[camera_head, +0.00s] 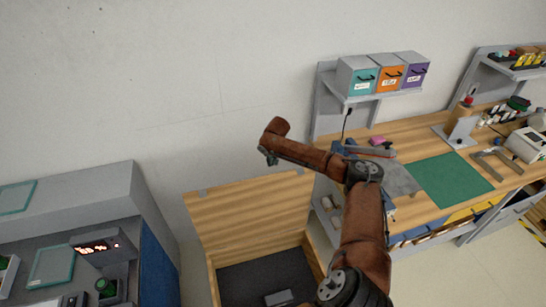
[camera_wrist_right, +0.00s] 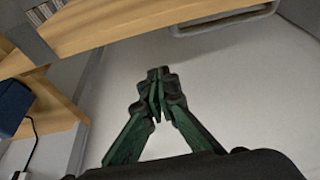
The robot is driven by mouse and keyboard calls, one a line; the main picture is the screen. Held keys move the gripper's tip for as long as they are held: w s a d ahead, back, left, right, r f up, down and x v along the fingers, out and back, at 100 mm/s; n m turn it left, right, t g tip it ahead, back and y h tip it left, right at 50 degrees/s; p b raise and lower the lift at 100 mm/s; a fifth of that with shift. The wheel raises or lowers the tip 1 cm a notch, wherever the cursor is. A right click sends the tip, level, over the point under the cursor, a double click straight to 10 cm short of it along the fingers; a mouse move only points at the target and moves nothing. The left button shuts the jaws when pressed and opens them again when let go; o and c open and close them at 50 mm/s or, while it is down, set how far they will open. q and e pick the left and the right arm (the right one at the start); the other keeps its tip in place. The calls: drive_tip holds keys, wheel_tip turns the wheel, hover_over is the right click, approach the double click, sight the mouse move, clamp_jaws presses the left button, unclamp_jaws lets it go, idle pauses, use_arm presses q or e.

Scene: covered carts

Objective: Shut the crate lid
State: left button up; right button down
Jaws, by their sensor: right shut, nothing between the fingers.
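The wooden crate (camera_head: 212,284) stands at the bottom centre of the head view, with a dark inside. Its lid (camera_head: 250,212) is open and stands up at the back, near the wall. My right arm reaches across above the crate. My right gripper (camera_head: 268,157) is above the lid's upper edge, small and partly hidden by the wrist. In the right wrist view the right gripper (camera_wrist_right: 158,80) is shut and empty. A wooden board (camera_wrist_right: 140,25), probably the lid, crosses the top of that view, apart from the fingertips. My left gripper is not in view.
A small grey box (camera_head: 278,298) lies in the crate. A wooden workbench (camera_head: 405,135) with a green mat (camera_head: 452,179) and tools stands to the right, with coloured bins (camera_head: 390,78) above. A grey cabinet (camera_head: 105,190) stands to the left. The wall above the lid is bare.

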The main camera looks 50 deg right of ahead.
drive_tip(key=s, duration=0.1)
drive_tip(key=s+a+p, duration=0.1)
drive_tip(key=s, duration=0.2)
drive_tip(key=shift+s+a+f, duration=0.1)
drive_tip(key=shift+a+f, duration=0.1)
drive_tip(key=shift+a, duration=0.1)
